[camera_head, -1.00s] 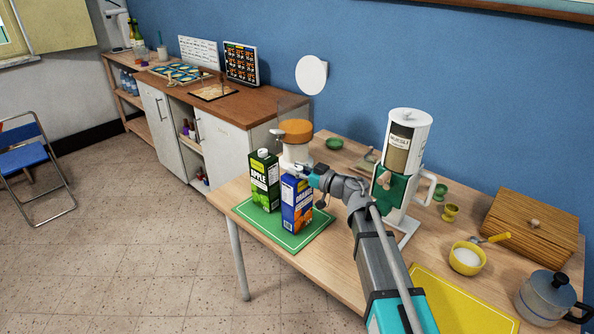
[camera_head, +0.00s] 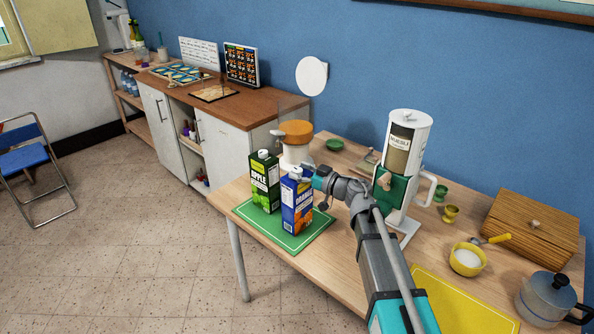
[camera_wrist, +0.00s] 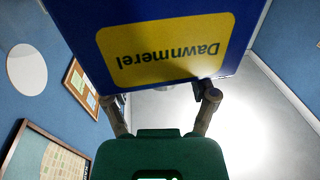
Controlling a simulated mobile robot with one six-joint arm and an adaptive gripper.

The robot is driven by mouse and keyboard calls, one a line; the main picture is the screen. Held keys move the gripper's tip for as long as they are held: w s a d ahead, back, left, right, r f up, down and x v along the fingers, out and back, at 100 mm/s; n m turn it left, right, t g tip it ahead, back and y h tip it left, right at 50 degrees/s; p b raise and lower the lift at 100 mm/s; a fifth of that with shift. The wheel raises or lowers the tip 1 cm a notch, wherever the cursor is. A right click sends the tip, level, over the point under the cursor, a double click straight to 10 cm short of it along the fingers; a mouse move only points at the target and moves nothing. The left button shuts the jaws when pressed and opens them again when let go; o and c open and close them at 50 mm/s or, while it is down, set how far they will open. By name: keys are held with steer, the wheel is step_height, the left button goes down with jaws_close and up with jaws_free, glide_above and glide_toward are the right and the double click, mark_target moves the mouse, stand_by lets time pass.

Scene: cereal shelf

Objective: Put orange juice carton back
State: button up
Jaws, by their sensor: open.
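The orange juice carton (camera_head: 297,208), blue with orange print and a white cap, stands upright on a green mat (camera_head: 262,226) at the table's left end. The green apple carton (camera_head: 264,182) stands just left of it and behind. My gripper (camera_head: 313,178) is at the upper right side of the orange carton. In the wrist view, the carton (camera_wrist: 84,52) fills the upper middle with its yellow label, and my gripper's fingers (camera_wrist: 162,98) are spread at its lower edge. They look apart; whether a finger touches the carton I cannot tell.
A dispenser with an orange top (camera_head: 296,145) stands behind the cartons. A white and green dispenser (camera_head: 404,160) stands right of my arm. A yellow bowl (camera_head: 467,258), a wooden box (camera_head: 530,228) and a pot (camera_head: 546,297) are farther right. The mat's front part is bare.

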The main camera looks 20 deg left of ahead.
steer(key=v, duration=1.1)
steer(key=shift+d, duration=0.1)
stand_by(1.8)
